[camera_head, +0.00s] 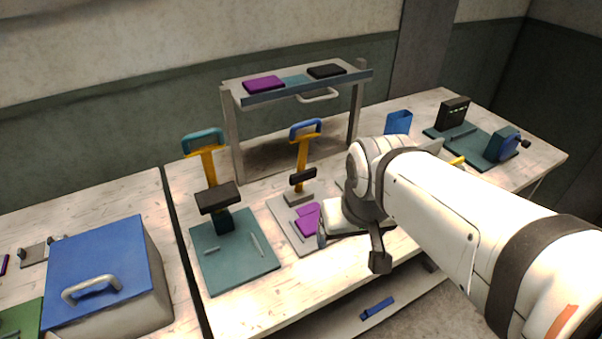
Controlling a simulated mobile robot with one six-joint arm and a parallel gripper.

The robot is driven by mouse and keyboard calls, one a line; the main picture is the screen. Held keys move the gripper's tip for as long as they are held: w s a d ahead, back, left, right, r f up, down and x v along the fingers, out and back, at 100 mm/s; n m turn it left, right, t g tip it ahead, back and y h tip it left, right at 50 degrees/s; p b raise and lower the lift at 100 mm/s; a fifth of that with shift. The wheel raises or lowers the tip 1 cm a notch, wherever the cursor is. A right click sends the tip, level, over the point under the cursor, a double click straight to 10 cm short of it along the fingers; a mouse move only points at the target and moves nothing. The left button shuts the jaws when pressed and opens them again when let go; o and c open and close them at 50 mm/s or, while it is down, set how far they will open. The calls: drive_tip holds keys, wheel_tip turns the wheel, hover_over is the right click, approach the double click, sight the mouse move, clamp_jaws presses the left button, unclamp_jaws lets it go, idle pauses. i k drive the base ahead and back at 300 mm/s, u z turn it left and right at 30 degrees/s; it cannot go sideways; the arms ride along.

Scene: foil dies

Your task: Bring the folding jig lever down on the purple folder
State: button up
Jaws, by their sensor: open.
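The purple folder (307,218) lies on the grey base plate of the middle jig (281,217), partly hidden by my gripper. That jig's yellow lever (302,152) stands upright, with a blue handle (306,128) on top and a dark block (302,179) low on it. The block is raised clear of the folder. My gripper (350,247) is open, just right of the folder, with one finger near its right edge. Nothing shows between the fingers. My arm hides the right part of this jig's area.
A similar jig with a teal handle (203,141) stands at left on a teal plate (236,264). Behind is a raised rack (227,99) with a purple block (263,84) and a black block (327,71). A blue-lidded box (110,250) stands far left.

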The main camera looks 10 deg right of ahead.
sight(297, 179)
drive_tip(key=u, duration=1.65)
drive_tip(key=k, duration=1.05)
drive_tip(key=z, duration=1)
drive_tip(key=i, duration=1)
drive_tip(key=z, duration=0.05)
